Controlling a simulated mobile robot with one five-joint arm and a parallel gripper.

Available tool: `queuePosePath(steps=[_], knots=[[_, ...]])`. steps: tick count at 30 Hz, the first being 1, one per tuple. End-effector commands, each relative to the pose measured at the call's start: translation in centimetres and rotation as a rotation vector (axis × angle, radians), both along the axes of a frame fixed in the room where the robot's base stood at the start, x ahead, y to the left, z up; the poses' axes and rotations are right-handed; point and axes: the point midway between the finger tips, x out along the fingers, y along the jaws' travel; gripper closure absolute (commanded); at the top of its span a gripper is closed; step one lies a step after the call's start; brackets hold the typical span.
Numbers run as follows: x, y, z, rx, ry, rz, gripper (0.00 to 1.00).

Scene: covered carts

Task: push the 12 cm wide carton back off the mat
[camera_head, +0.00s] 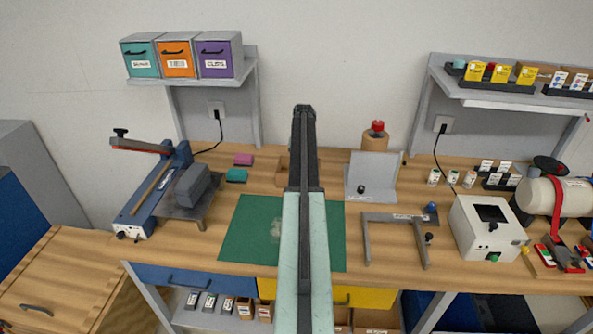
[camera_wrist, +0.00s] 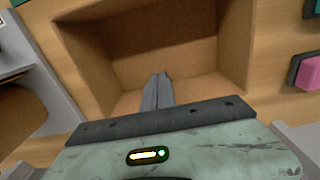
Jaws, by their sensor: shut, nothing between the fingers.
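The brown carton (camera_head: 282,170) stands on the wooden bench behind the green mat (camera_head: 250,238). Its visible left part lies beyond the mat's back edge, with a strip of wood between. My arm hides the rest of it in the head view. In the wrist view the carton (camera_wrist: 205,45) shows its open, empty inside. My gripper (camera_wrist: 160,76) is shut and empty, its fingertips in front of the carton's opening or just inside; contact is unclear. The head view does not show the fingertips clearly.
Pink (camera_head: 244,159) and teal (camera_head: 236,175) blocks lie left of the carton. A grey upright plate (camera_head: 371,176) and a brown roll (camera_head: 375,140) stand to its right. A grey square frame (camera_head: 395,218) lies right of the mat. The wall is behind.

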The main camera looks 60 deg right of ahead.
Motion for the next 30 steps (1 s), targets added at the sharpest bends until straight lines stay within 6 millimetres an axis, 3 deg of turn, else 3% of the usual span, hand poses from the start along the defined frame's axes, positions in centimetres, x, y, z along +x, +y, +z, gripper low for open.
queuePosePath(steps=[11, 18, 21, 30], knots=[[0.1, 0.7, 0.0, 0.000, 0.000, 0.004, 1.00], [-0.9, 4.5, -0.1, 0.000, 0.000, 0.009, 1.00], [-0.7, 4.0, 3.2, 0.000, 0.000, 0.007, 1.00], [-0.6, 4.1, 9.4, 0.000, 0.000, 0.009, 1.00]])
